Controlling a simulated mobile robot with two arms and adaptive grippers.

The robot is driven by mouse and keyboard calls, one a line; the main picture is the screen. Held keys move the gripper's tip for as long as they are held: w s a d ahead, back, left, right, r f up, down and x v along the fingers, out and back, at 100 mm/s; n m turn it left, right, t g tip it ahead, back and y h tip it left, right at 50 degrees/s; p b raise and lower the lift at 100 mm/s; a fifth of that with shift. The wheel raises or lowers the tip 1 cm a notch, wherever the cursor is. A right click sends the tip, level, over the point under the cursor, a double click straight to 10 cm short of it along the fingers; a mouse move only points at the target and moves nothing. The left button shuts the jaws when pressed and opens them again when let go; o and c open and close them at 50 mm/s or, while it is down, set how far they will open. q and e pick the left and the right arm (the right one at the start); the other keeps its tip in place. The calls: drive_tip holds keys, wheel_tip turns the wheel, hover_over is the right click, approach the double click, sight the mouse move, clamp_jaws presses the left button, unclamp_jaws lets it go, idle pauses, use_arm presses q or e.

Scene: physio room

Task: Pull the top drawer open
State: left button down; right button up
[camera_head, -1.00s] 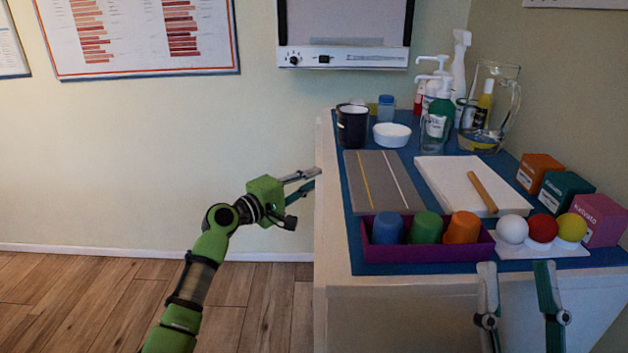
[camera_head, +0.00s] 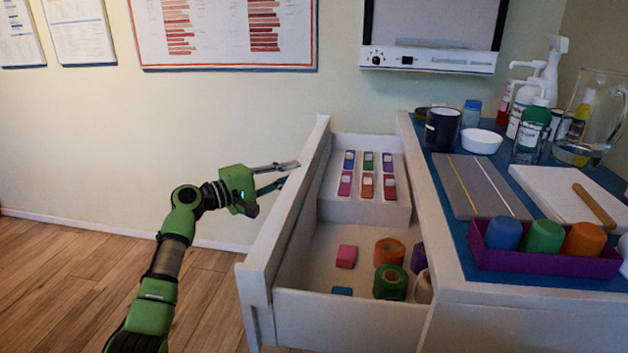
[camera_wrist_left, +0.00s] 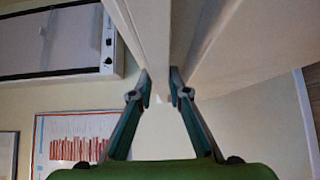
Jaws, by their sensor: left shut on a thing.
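The top drawer (camera_head: 288,215) stands wide open in the head view, slid out to the left of the cabinet (camera_head: 455,300). Its inside shows. My left gripper (camera_head: 291,171) reaches the outer face of the drawer front from the left. It is shut on the drawer's handle, which is mostly hidden by the fingers. In the left wrist view the fingertips (camera_wrist_left: 160,88) close in on a small pale part below the drawer front (camera_wrist_left: 150,35). My right gripper is out of view.
In the drawer are a raised block (camera_head: 362,208) with several small coloured items, a pink block (camera_head: 346,256) and tape rolls (camera_head: 390,282). The cabinet top holds a purple tray (camera_head: 545,264) of cups, a mug (camera_head: 442,130) and bottles. The floor at left (camera_head: 60,270) is clear.

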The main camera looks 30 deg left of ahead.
use_arm(q)
drive_tip(key=shift+s+a+f+b, duration=0.1)
drive_tip(key=shift+s+a+f, duration=0.1)
drive_tip(key=shift+a, duration=0.4)
drive_tip(key=shift+s+a+f+b, duration=0.1)
drive_tip(key=shift+s+a, duration=0.05)
drive_tip(key=shift+a, duration=0.45)
drive_tip(key=shift+s+a+f+b, duration=0.1)
drive_tip(key=shift+s+a, duration=0.1)
drive_tip(key=shift+a, duration=0.4)
drive_tip(key=c, duration=2.1)
unclamp_jaws()
drive_tip(key=shift+o, duration=0.6)
drive_tip(key=shift+a+r, duration=0.15)
drive_tip(key=v, duration=1.2)
